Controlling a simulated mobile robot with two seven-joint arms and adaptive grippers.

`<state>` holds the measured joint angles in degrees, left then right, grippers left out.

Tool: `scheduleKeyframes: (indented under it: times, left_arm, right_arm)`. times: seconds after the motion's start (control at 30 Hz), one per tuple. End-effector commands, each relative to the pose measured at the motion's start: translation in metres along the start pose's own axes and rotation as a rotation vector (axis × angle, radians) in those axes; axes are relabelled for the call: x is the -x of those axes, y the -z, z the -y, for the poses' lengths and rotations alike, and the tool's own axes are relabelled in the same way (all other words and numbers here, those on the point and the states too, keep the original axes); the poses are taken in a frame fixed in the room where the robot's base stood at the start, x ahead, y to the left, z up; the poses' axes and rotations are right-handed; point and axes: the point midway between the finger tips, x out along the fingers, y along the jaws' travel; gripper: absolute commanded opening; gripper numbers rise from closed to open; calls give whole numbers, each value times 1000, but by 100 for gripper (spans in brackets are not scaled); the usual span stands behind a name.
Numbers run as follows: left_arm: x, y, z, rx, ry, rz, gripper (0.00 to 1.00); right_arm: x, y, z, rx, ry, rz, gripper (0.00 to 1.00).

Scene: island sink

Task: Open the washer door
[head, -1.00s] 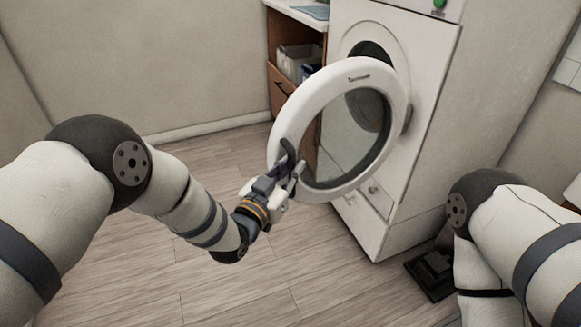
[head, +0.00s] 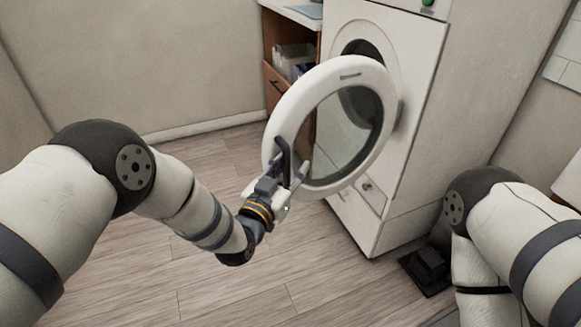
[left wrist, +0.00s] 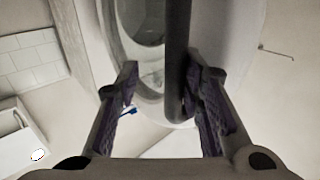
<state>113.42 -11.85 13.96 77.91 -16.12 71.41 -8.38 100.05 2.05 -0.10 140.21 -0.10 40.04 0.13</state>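The washer (head: 425,90) is a white front-loader at the upper right of the head view. Its round door (head: 345,74), a white ring with a glass middle, stands swung well out from the dark opening (head: 365,47). My left gripper (head: 291,172) is at the near left rim of the door, by the dark handle bar (head: 284,155). In the left wrist view the left gripper's fingers (left wrist: 158,95) are spread, with the dark bar (left wrist: 175,60) between them, close to the right finger. Contact is not clear. My right gripper is out of view.
A wooden cabinet (head: 275,90) with an open shelf stands left of the washer. A dark object (head: 430,267) lies on the floor by the washer's right side. The wooden floor (head: 200,290) left and in front of the door is clear.

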Motion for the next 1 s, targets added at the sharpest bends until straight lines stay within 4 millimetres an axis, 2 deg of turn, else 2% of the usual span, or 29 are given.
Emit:
scheduleKeyframes:
  times: [0.27,0.37,0.6,0.7,0.83,1.0]
  left_arm:
    - [6,-1,0,0,0,4,35]
    - [24,-2,1,0,1,7,35]
    - [89,-1,1,1,1,5,35]
    - [107,-1,0,0,0,4,35]
    - [119,0,0,0,0,2,35]
    - [121,0,0,0,0,0,35]
  right_arm:
    - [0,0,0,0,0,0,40]
    - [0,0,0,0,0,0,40]
    - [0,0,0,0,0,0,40]
    - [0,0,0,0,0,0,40]
    - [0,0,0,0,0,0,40]
    - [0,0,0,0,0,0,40]
